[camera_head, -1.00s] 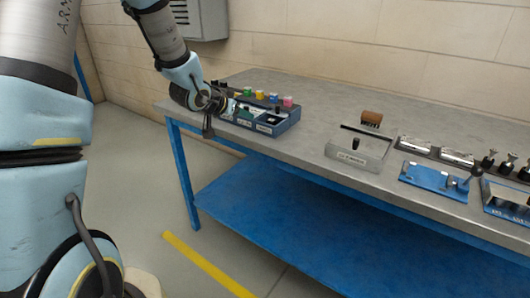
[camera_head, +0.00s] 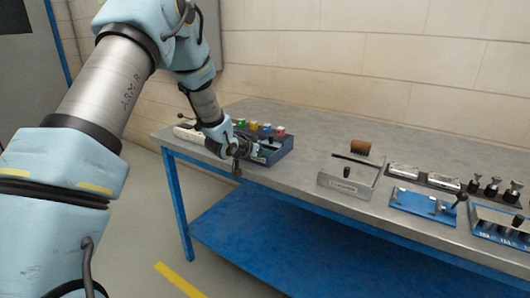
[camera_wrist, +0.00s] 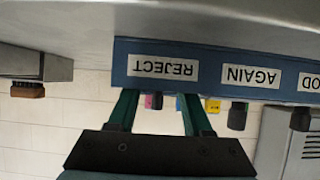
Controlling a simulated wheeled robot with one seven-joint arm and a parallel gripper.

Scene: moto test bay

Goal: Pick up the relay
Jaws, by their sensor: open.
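A blue tray (camera_head: 283,152) stands at the left end of the bench, and its front labels REJECT and AGAIN show upside down in the wrist view (camera_wrist: 200,52). Small coloured blocks stand along its back, including a yellow one (camera_head: 253,125) and a pink one (camera_head: 280,131). I cannot tell which thing is the relay. My gripper (camera_wrist: 157,98) is open, with its two green fingers spread before the REJECT part of the tray. Nothing shows clearly held between them. In the head view my gripper and wrist hide the tray's left part.
A grey fixture with a label (camera_head: 345,187) and a brown-topped piece (camera_head: 361,147) stand to the right on the bench. Beyond are a blue fixture (camera_head: 415,203) and black knobs (camera_head: 492,188). A white object (camera_head: 188,132) lies left of my wrist. Bare bench (camera_head: 305,165) separates tray and grey fixture.

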